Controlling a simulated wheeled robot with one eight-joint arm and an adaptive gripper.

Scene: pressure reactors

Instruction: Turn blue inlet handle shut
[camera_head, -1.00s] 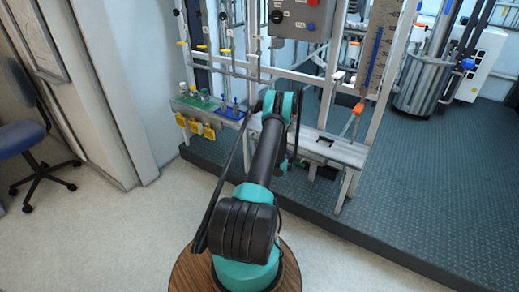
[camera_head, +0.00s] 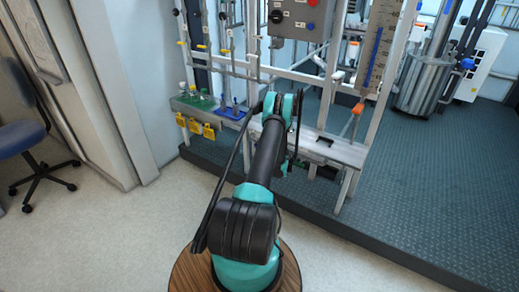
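Small blue valve-like parts (camera_head: 235,109) stand on a blue panel at the left end of the frame's shelf, left of my arm. They are too small to tell which is the inlet handle or how it is turned. Another blue part (camera_head: 467,64) sits on the metal reactor at the far right. My teal and black arm reaches up from the base toward the frame, its upper joint just right of the blue panel. My gripper cannot be made out; the arm's far end is hidden behind its own links.
Yellow tags (camera_head: 202,129) hang below a green panel (camera_head: 197,102). A grey control box (camera_head: 301,18) is mounted above. An orange-handled part (camera_head: 357,109) is at the right of the frame. A blue chair (camera_head: 22,138) stands left. The light floor in front is clear.

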